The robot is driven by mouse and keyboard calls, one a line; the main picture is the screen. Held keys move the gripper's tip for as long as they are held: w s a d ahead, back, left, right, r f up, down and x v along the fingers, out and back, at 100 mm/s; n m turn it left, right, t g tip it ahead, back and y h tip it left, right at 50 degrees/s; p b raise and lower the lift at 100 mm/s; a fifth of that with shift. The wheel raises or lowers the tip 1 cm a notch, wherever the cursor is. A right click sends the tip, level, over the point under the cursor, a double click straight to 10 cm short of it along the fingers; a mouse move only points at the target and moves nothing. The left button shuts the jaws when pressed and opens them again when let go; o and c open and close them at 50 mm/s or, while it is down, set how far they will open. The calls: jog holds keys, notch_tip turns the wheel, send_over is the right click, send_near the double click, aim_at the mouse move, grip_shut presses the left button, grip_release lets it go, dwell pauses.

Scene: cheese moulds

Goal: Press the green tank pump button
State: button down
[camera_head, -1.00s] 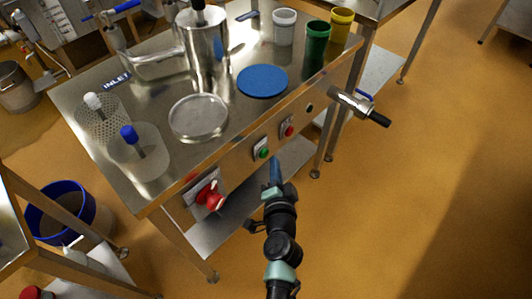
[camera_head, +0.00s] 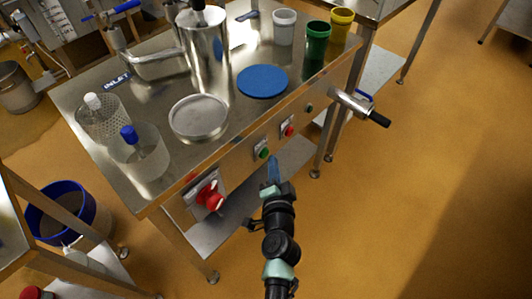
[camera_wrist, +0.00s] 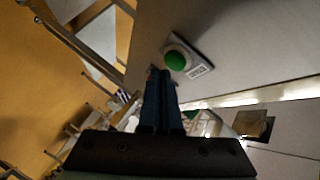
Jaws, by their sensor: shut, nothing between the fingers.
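The green button (camera_head: 264,153) sits on a small plate on the front panel of the steel table. In the wrist view the green button (camera_wrist: 175,60) is a round dome on a pale plate with a small label, just beyond the fingertips. My gripper (camera_head: 273,160) is in front of the panel beside the green button, its blue fingers pointing at the panel. In the wrist view my gripper (camera_wrist: 161,74) has its two dark blue fingers together with nothing held. I cannot tell whether the fingertips touch the button.
A red button (camera_head: 287,131) is to the right on the same panel. A larger red switch (camera_head: 210,196) is to the left. A valve handle (camera_head: 360,106) sticks out at the table's right end. The tabletop (camera_head: 215,143) holds moulds, cups and a blue disc (camera_head: 262,81).

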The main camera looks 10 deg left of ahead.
jog(key=shift+w+a, duration=0.15)
jog(key=shift+a, duration=0.05)
jog(key=shift+w+a, duration=0.25)
jog(key=shift+a, duration=0.2)
dwell(0.9)
jog(key=shift+d, duration=0.1)
jog(key=shift+s+d, duration=0.55)
jog(key=shift+d, duration=0.15)
jog(key=shift+b, duration=0.3)
jog(key=s+d+b, duration=0.1)
jog(key=d, duration=0.1)
jog(key=s+d+b, duration=0.1)
jog(key=s+d, duration=0.1)
dwell(0.8)
